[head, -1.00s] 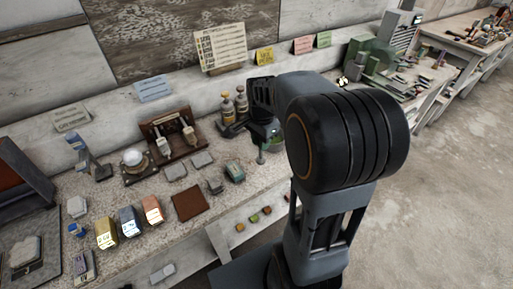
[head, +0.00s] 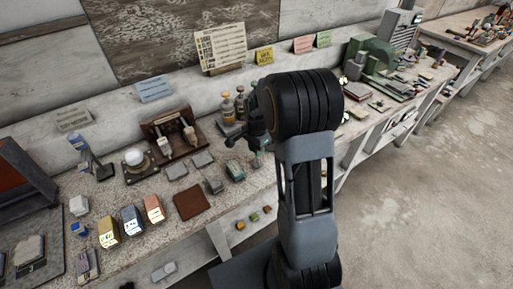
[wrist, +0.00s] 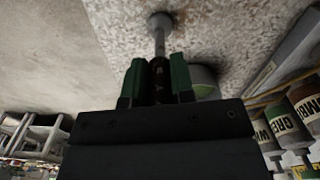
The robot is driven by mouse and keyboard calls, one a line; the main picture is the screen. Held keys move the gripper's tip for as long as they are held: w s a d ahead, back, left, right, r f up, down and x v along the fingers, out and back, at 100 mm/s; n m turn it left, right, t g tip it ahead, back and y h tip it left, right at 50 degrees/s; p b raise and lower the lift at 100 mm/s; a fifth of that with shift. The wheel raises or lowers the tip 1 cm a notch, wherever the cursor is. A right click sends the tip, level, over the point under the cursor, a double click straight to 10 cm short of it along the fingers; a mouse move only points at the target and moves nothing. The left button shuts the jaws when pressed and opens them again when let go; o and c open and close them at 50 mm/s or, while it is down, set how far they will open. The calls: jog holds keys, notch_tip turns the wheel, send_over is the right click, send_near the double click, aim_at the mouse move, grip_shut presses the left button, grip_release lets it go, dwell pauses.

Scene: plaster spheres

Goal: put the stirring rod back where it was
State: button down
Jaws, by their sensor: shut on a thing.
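My gripper (wrist: 157,77) has green fingertips in the wrist view. They are shut on the dark handle of the stirring rod (wrist: 160,42). The rod's grey shaft points away from the fingers and ends in a round grey tip near a speckled surface. I cannot tell whether the tip touches it. In the head view my gripper (head: 250,138) is small and dark above the bench, beside the bottles; the rod cannot be made out there.
Labelled bottles (wrist: 304,102) stand to the right in the wrist view. Green machinery (head: 375,57) stands farther right.

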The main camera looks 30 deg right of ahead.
jog(key=shift+f, duration=0.1)
jog(key=shift+f, duration=0.15)
jog(key=c, duration=1)
grip_release()
notch_tip(320, 180, up, 12)
jog(key=shift+f+b, duration=0.1)
jog(key=shift+b, duration=0.2)
jog(key=s+a+r+n+t, duration=0.1)
jog(key=s+a+n, duration=0.2)
jog(key=s+n, duration=0.2)
jog(key=s+a+r+n+t, duration=0.1)
jog(key=s+a+n, duration=0.2)
jog(key=s+n, duration=0.2)
jog(key=s+a+r+n+t, duration=0.1)
jog(key=s+a+n+t, duration=0.1)
jog(key=s+n, duration=0.3)
jog(key=shift+s+a+r, duration=0.15)
jog(key=shift+s+a, duration=0.35)
jog(key=shift+a, duration=0.2)
